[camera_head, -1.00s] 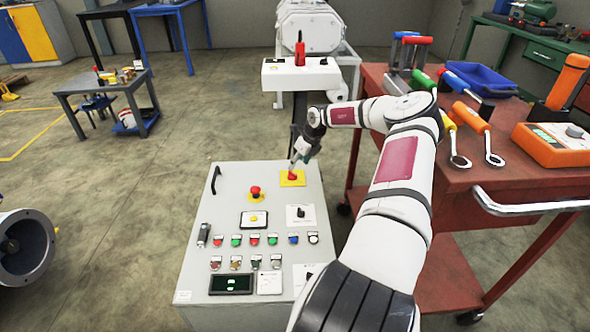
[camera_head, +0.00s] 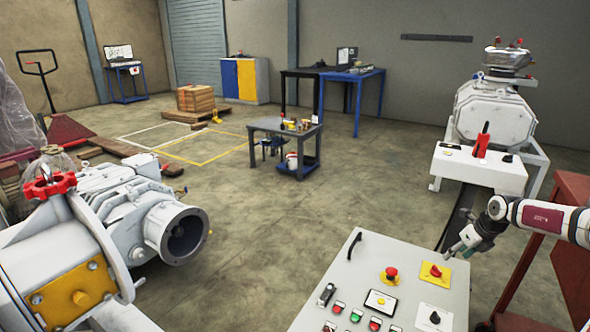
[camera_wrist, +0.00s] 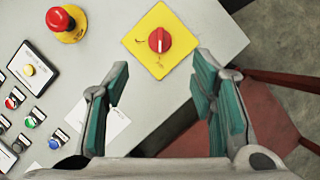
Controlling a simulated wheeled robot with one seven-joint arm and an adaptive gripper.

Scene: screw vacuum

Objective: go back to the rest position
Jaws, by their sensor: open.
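My gripper (camera_head: 460,248) is in the right part of the head view, above the far right corner of the grey control panel (camera_head: 350,290). In the wrist view my gripper (camera_wrist: 162,105) has its two fingers wide apart with nothing between them. A red rotary switch on a yellow plate (camera_wrist: 160,40) lies ahead of the fingertips, apart from them. The same switch shows in the head view (camera_head: 435,271), just below my gripper. My arm reaches in from the right edge.
A red emergency button (camera_wrist: 61,20) is left of the switch. The red cart (camera_head: 568,255) stands close on the right. A large pump (camera_head: 110,235) fills the left front. A small table (camera_head: 285,132) stands farther back. The floor between is clear.

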